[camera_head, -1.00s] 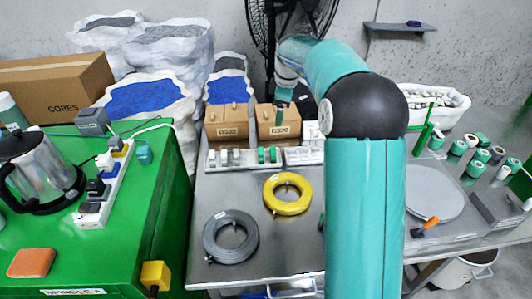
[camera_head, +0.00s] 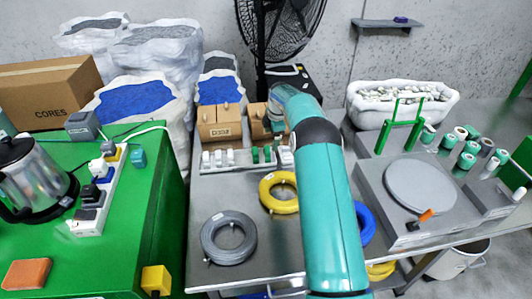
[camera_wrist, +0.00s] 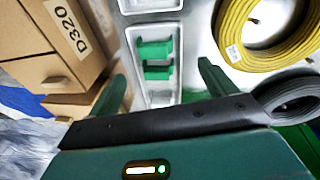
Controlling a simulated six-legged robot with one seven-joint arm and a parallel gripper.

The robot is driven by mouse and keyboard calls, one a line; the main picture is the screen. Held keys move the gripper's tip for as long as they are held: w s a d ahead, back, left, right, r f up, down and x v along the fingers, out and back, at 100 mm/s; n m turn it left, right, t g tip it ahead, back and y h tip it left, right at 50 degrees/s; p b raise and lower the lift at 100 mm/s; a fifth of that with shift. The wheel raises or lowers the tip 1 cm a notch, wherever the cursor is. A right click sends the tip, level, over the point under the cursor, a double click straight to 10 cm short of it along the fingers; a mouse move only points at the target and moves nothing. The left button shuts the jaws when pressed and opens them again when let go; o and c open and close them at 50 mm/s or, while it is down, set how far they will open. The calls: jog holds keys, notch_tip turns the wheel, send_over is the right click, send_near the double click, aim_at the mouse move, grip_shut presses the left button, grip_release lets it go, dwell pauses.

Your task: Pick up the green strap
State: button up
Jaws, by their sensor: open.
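Green strap-like pieces (camera_head: 255,155) sit in a white tray along the back of the metal table. In the wrist view, two green pieces, an upper one (camera_wrist: 154,50) and a lower one (camera_wrist: 158,73), lie in a compartment of the white tray (camera_wrist: 139,92). I cannot tell which one is the green strap. My gripper (camera_wrist: 163,72) is open, with its two green fingers apart on either side of the compartment. Nothing shows held between them. In the head view my gripper (camera_head: 277,126) is near the brown boxes, just behind the tray and partly hidden by my arm.
Brown drawer boxes (camera_head: 221,128) stand close behind the tray. A yellow cable coil (camera_head: 270,203) and a grey coil (camera_head: 228,258) lie in front. A blue coil (camera_head: 366,223) shows right of my arm. A grey turntable (camera_head: 421,186) stands at right.

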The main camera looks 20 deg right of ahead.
aim_at(268, 150)
jog(key=f, duration=0.3)
jog(key=shift+w+a+f, duration=0.15)
jog(key=shift+w+f, duration=0.05)
jog(key=shift+w, duration=0.05)
jog(key=shift+w+a+f, duration=0.1)
jog(key=shift+w+f, duration=0.15)
jog(key=shift+f, duration=0.6)
jog(key=shift+w+a+f, duration=0.1)
jog(key=shift+w+f, duration=0.2)
jog(key=shift+f, duration=0.55)
jog(key=shift+w+f, duration=0.25)
jog(key=shift+f, duration=0.6)
jog(key=c, duration=1)
